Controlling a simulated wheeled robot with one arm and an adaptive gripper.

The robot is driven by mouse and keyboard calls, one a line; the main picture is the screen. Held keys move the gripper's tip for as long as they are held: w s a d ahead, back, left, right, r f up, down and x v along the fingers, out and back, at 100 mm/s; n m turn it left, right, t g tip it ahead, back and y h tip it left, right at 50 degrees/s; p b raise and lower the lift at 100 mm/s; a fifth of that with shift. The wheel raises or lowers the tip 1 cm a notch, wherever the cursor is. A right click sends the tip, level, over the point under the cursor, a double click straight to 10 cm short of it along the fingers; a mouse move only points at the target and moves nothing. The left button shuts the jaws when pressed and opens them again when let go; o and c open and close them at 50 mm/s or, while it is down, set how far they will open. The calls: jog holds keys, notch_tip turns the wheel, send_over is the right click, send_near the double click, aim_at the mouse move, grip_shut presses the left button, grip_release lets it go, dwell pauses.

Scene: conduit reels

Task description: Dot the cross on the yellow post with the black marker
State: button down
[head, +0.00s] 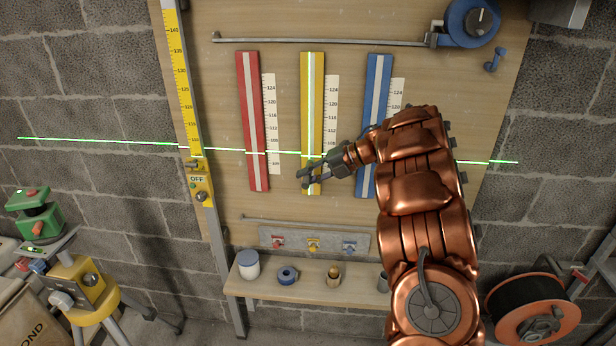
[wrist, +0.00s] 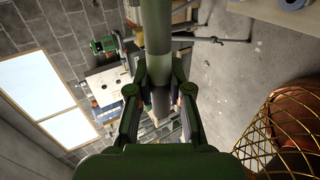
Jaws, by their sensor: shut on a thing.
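The yellow post (head: 306,120) hangs on a wooden board between the red post (head: 252,120) and the blue post (head: 377,85). A vertical green line runs down its pale stripe and meets a horizontal green line, forming a cross near my gripper (head: 312,174). In the head view my gripper is in front of the post's lower part; contact cannot be told. In the wrist view my gripper (wrist: 160,95) is shut on a long grey-and-black cylinder (wrist: 156,40), apparently the marker. The marker's tip is not clear in the head view.
White scales stand beside the posts. A shelf (head: 310,288) below holds a white jar (head: 248,264), a blue tape roll (head: 287,275) and a brass-coloured item (head: 333,277). A yellow measuring rail (head: 182,80) stands left. A cable reel (head: 532,310) is at lower right.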

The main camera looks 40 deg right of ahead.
jog(key=shift+w+d, duration=0.1)
jog(key=shift+w, duration=0.05)
dwell(0.3)
dwell(0.4)
jog(key=shift+s+a+f+b, duration=0.1)
jog(key=shift+s+a+b, duration=0.8)
jog(key=shift+b, duration=0.2)
jog(key=shift+s+a+b, duration=0.85)
jog(key=shift+s+b, duration=0.05)
jog(key=shift+s, duration=0.2)
jog(key=shift+s+a+b, duration=0.85)
jog(key=shift+s+b, duration=0.05)
jog(key=shift+s, duration=0.15)
jog(key=w+a+m+t+h+p, duration=0.1)
jog(key=w+a+m, duration=0.1)
jog(key=w+a, duration=0.2)
jog(key=w+a+r+m+t+h+p, duration=0.1)
jog(key=w+a, duration=0.3)
jog(key=a, duration=0.5)
jog(key=w+a+r+m+t+h+p, duration=0.1)
jog(key=w+a+m+h+p, duration=0.1)
jog(key=a, duration=0.5)
jog(key=shift+w+a+m+t+h+p, duration=0.35)
jog(key=shift+w+m+h, duration=0.35)
jog(key=shift+w, duration=0.25)
